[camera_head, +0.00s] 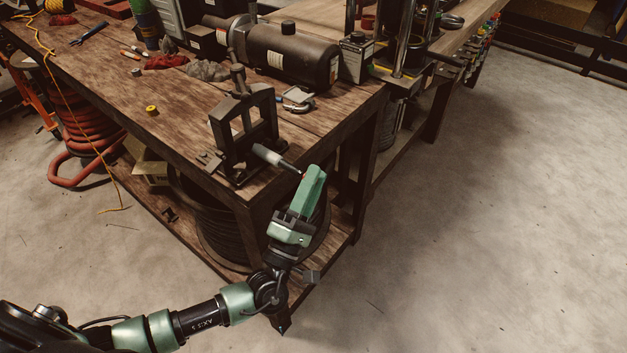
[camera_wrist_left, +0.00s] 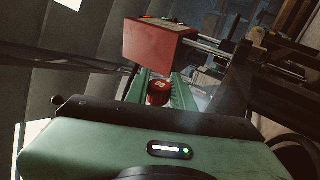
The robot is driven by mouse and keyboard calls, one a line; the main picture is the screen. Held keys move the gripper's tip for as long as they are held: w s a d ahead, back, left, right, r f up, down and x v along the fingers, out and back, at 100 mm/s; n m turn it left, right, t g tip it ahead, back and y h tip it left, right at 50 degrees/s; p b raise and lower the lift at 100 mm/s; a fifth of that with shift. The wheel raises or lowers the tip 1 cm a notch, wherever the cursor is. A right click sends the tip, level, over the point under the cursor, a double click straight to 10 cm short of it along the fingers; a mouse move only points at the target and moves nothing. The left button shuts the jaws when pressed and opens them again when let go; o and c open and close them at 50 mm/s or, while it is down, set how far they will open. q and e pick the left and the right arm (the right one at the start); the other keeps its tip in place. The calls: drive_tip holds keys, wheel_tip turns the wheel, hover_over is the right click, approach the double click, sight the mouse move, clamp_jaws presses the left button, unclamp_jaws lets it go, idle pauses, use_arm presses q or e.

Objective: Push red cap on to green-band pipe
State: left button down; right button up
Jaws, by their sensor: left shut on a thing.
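My left gripper (camera_head: 315,178) is just off the front corner of the workbench, with its green fingers pointing up and away. In the left wrist view the red cap (camera_wrist_left: 158,90) sits between the two green fingers, which are shut on it. In the head view the fingers hide nearly all of the cap. A pipe (camera_head: 268,155) with a pale section and a dark end is clamped in the black vise (camera_head: 243,135) and points at the fingers. Its end is close to them; I cannot tell whether it touches the cap. No green band is discernible on it. My right gripper is not in view.
A yellow cap (camera_head: 152,110) and a small clamp (camera_head: 298,98) lie on the workbench (camera_head: 110,85). A black motor-like cylinder (camera_head: 290,55) stands behind the vise. A dark hose coil (camera_head: 222,232) is on the lower shelf. The floor to the right is clear.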

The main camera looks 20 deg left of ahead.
use_arm(q)
drive_tip(key=shift+w+a+b, duration=0.25)
drive_tip(key=shift+a, duration=0.4)
drive_tip(key=shift+w+a+b, duration=0.2)
drive_tip(key=shift+a, duration=0.45)
idle(0.4)
drive_tip(key=c, duration=1.1)
unclamp_jaws()
drive_tip(key=shift+a, duration=0.1)
drive_tip(key=b+v, duration=0.2)
drive_tip(key=v, duration=0.5)
drive_tip(key=shift+s+a+f, duration=0.1)
drive_tip(key=shift+s+f, duration=0.1)
drive_tip(key=shift+s, duration=0.1)
drive_tip(key=shift+f, duration=0.1)
